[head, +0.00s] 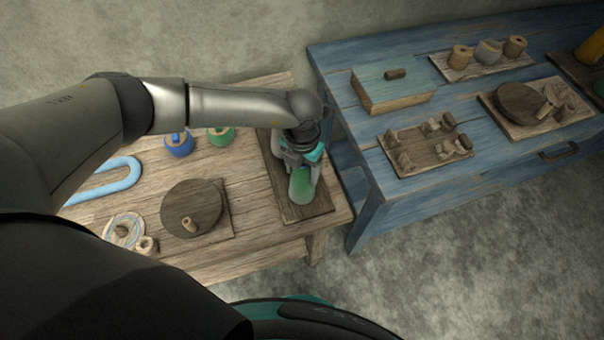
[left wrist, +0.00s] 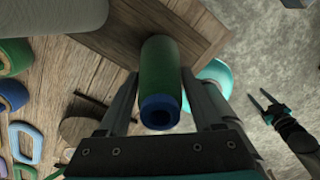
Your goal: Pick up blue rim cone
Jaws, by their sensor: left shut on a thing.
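The blue rim cone (head: 301,187) is green in the head view, at the right end of the wooden table. In the left wrist view its green body and blue rim (left wrist: 159,112) show, with the rim toward the camera. My left gripper (head: 303,162) is shut on it, one finger on each side. The cone is over a dark board (head: 318,202); I cannot tell whether it touches the board. My right gripper (left wrist: 268,101) shows small at the right of the left wrist view, with its fingers apart and nothing between them.
A blue spool (head: 179,144), a green spool (head: 220,136) and a round wooden disc (head: 191,207) are on the wooden table. A large grey cone (left wrist: 75,12) is close to the held cone. A blue table (head: 350,120) with boxes and trays stands at the right.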

